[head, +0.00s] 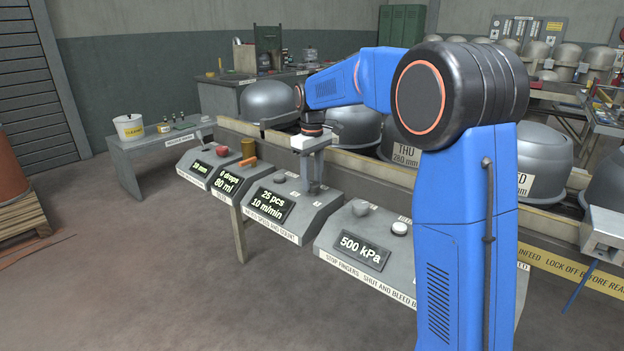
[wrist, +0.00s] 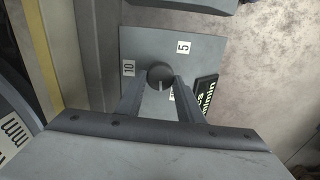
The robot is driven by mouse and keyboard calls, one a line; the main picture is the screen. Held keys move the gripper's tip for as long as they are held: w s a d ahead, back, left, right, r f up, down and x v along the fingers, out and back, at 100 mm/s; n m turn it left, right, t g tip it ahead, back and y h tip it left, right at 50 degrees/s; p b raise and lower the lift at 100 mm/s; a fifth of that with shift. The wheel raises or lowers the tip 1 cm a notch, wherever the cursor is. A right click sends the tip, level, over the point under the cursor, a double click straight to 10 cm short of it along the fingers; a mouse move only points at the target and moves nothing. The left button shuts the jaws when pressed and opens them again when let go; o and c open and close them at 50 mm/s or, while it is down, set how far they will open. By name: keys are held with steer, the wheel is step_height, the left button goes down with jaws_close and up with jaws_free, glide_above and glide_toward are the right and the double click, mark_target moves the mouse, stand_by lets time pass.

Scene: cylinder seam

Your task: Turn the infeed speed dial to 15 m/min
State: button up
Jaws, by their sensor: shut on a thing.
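The infeed speed dial (wrist: 159,72) is a dark round knob on a grey panel in the wrist view. A pale pointer mark shows on its lower side. Labels 10 (wrist: 128,68) and 5 (wrist: 183,47) stand around it, and a third label below is partly hidden by a finger. My gripper (wrist: 161,80) is shut on the dial, one finger on each side. In the head view my gripper (head: 314,187) reaches down onto the infeed console, hiding the dial. The console's display (head: 268,206) reads 25 pcs and 10 m/min.
A grey knob (head: 278,177) sits left of my gripper on the same console. The 500 kPa console (head: 362,248) stands to the right, and the 80 ml console (head: 226,182) to the left. Large grey domes (head: 355,127) stand behind. The floor in front is clear.

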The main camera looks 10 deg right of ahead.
mark_target(313, 183)
steer(key=m, duration=0.3)
steer(key=shift+m, duration=0.3)
steer(key=shift+d+m, duration=0.15)
steer(key=shift+m, duration=1.75)
steer(key=o, duration=1.1)
steer(key=shift+r, duration=0.1)
step_height(313, 183, up, 17)
steer(key=shift+r, duration=0.15)
